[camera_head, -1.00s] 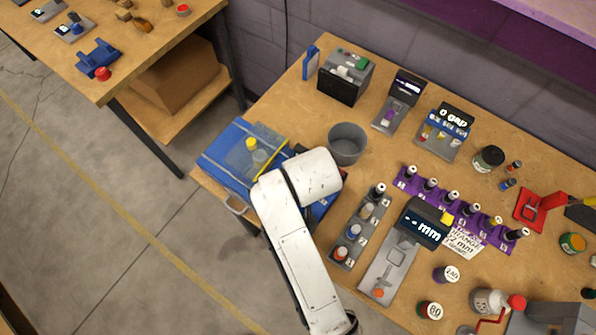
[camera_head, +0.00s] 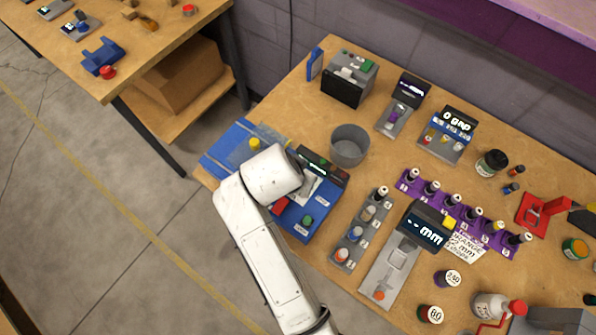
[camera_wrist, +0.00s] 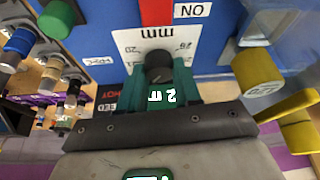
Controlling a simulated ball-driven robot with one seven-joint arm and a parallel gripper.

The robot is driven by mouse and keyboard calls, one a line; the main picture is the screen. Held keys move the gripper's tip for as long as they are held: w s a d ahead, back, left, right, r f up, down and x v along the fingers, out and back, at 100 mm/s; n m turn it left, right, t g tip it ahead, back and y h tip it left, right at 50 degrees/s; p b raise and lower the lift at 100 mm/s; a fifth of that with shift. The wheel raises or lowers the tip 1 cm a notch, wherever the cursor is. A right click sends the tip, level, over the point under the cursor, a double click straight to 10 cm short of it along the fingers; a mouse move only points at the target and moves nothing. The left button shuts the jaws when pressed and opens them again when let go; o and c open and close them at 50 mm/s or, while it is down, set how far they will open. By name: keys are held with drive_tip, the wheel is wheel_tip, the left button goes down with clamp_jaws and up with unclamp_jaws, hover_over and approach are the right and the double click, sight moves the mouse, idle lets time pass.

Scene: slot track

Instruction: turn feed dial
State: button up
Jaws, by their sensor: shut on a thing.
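The feed dial (camera_wrist: 158,66) is a dark round knob on a white scale plate (camera_wrist: 190,42) marked "mm", on the blue panel of a machine. In the wrist view my gripper (camera_wrist: 160,78) has its teal fingers on either side of the dial, closed on it. The fingers hide the lower part of the dial and plate. In the head view the blue machine (camera_head: 296,222) stands at the table's left end, and my white arm reaches over it. The arm hides my gripper and the dial there.
A green button (camera_wrist: 57,18), a red part (camera_wrist: 155,12) and a yellow knob (camera_wrist: 258,70) surround the dial in the wrist view. A grey bin (camera_head: 350,146) stands behind the machine.

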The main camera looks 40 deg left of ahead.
drive_tip(key=shift+w+r+m, duration=0.1)
drive_tip(key=shift+m, duration=0.2)
idle(0.4)
drive_tip(key=o, duration=1.1)
drive_tip(key=shift+c, duration=0.2)
drive_tip(key=a+b+v, duration=0.1)
drive_tip(key=v, duration=0.9)
drive_tip(key=shift+s+d+r, duration=0.25)
drive_tip(key=shift+s+d, duration=0.05)
drive_tip(key=shift+d, duration=0.1)
